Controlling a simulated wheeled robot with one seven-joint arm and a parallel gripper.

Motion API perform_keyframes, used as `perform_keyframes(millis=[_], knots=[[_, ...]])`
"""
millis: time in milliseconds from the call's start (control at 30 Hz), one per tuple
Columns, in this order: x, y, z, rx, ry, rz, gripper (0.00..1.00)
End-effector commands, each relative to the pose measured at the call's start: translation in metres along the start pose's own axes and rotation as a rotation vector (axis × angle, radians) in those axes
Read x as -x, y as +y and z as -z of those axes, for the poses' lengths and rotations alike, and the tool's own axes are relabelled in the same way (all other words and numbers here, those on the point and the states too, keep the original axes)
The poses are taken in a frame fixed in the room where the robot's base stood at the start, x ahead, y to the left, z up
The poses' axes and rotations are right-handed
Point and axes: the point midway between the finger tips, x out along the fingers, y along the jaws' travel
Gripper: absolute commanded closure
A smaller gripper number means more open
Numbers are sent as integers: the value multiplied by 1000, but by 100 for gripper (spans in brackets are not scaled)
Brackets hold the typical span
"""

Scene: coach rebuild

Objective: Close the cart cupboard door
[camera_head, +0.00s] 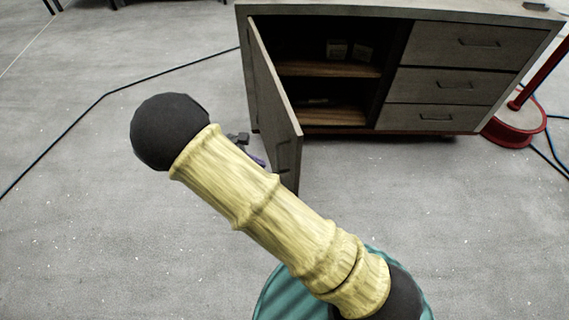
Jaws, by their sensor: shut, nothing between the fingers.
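The cart (398,12) stands at the top right, a grey cabinet with an open cupboard on its left side. Its cupboard door (272,100) is hinged at the left edge of the opening and stands wide open, swung out towards me. A handle shows low on the door's face. My gripper (238,138) shows only as a small dark part just left of the door, mostly hidden behind my own arm. It is shut and empty. I cannot tell whether it touches the door.
The cupboard's wooden shelf (325,69) holds small boxes. Several closed drawers (455,87) are on the right. A red stand (515,128) stands beside the cart's right end. A dark cable (103,96) crosses the floor; the floor at left is otherwise clear.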

Motion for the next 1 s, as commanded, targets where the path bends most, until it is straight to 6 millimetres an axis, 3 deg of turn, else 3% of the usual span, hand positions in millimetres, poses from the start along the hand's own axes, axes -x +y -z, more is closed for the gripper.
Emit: perform_keyframes(millis=[333, 500, 1000], knots=[[-62, -1, 3, 6, -3, -2, 100], [-80, -1, -17, 2, -1, -2, 100], [-92, 0, -29, -1, 0, 1, 100]])
